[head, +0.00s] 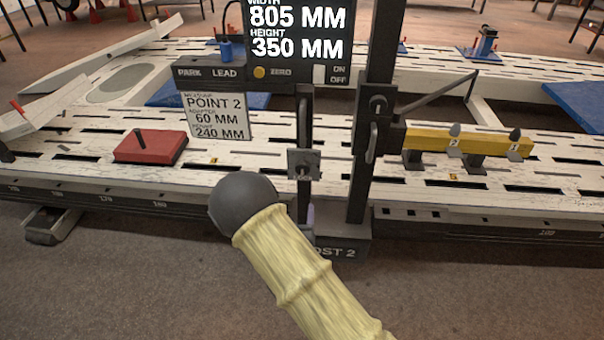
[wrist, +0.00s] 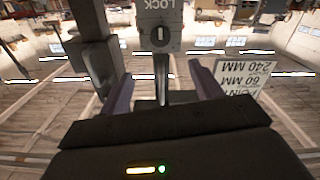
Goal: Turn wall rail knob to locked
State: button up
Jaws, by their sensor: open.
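A small grey plate with a knob (head: 303,165) sits on a dark upright bar of the post in the head view. In the wrist view the plate appears upside down, with the word LOCK and a round dark knob (wrist: 160,37) carrying a pale mark that stands upright in the picture. My gripper (wrist: 161,76) is open, with its two purple-grey fingers apart and the knob beyond their tips, roughly centred between them. Nothing is held. In the head view my arm hides most of the gripper. I cannot tell from the mark whether the knob is locked.
A thick dark post (head: 375,120) stands close to the right of the plate. A display (head: 300,35) is above and a POINT 2 sign (head: 217,116) is left.

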aim_at(302, 170)
jog(key=shift+w, duration=0.1)
jog(key=w, duration=1.7)
jog(key=shift+w+d+b, duration=0.15)
jog(key=shift+d+b, duration=0.1)
jog(key=shift+b, duration=0.1)
jog(key=shift+c, duration=0.3)
jog(key=c, duration=0.9)
